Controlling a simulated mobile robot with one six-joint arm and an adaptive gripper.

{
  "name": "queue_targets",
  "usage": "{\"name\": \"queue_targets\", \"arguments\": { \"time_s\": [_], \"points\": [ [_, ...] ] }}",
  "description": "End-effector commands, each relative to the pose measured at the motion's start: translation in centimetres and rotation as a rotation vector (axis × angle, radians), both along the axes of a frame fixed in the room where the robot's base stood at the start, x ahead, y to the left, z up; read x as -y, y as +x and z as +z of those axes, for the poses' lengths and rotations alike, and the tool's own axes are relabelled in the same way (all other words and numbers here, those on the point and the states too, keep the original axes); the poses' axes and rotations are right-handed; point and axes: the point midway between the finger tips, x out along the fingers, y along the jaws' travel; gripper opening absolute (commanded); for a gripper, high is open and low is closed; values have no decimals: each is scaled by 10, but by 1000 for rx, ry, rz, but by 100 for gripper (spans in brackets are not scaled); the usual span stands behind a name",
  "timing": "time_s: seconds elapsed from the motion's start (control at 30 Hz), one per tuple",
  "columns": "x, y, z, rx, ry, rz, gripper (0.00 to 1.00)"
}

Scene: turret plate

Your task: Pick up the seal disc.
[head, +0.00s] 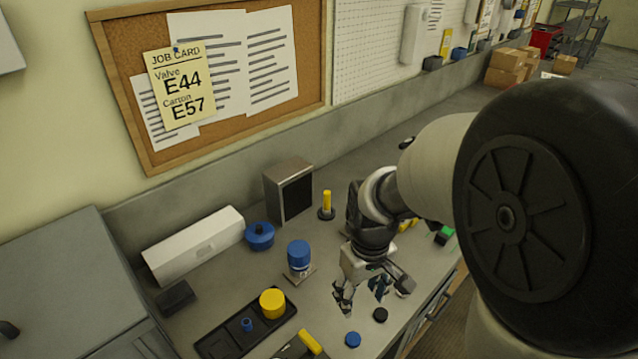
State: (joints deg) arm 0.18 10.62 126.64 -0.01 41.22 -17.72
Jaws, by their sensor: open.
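Two small discs lie on the grey bench near its front edge: a black disc (380,314) and a blue disc (352,339). I cannot tell for sure which one is the seal disc. My gripper (363,297) is open and points down above the bench, just behind and to the upper left of the black disc. It appears apart from both discs. A bluish patch shows by its fingers, too small to make out.
A black tray (218,346) holds a yellow cylinder (272,303) and a small blue part (246,324). A blue-capped valve (299,256) stands behind it. A yellow-handled tool (309,342) lies at the front. A speaker-like box (289,190) stands by the wall.

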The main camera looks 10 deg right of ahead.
Motion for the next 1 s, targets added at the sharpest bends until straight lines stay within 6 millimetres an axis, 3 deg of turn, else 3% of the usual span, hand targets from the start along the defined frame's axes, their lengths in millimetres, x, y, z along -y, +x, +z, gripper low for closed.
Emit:
{"name": "queue_targets", "arguments": {
  "time_s": [0.33,0.73,1.0],
  "points": [
    [0,6,-21,-29,0,22,54],
    [0,5,-106,-31,0,21,54],
    [0,5,-131,-28,0,21,54]
  ]
}}
